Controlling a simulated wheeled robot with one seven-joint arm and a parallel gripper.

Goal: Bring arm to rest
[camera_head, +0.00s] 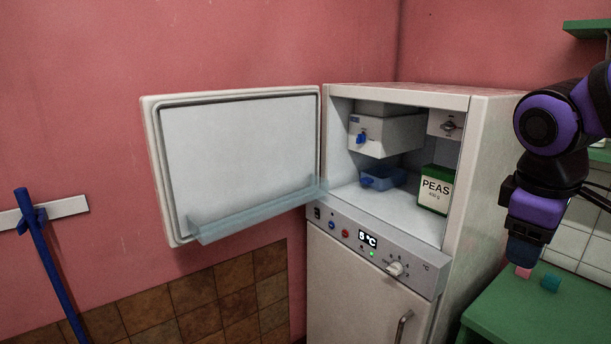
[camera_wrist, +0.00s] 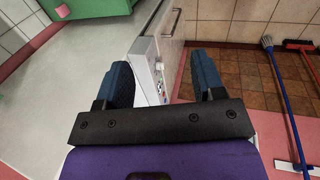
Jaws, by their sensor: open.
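My arm with purple joints hangs at the right of the head view, right of the fridge. My gripper (camera_head: 523,255) points down above the green counter. In the wrist view my gripper (camera_wrist: 163,85) shows two blue fingers spread apart with nothing between them. Below and beyond the fingers are the fridge side and the floor. The gripper looks apart from the fridge.
The fridge (camera_head: 470,170) has its upper door (camera_head: 240,150) swung open to the left. Inside stand a green PEAS box (camera_head: 436,190) and a blue tray (camera_head: 385,179). A blue-handled broom (camera_wrist: 285,110) leans on the left.

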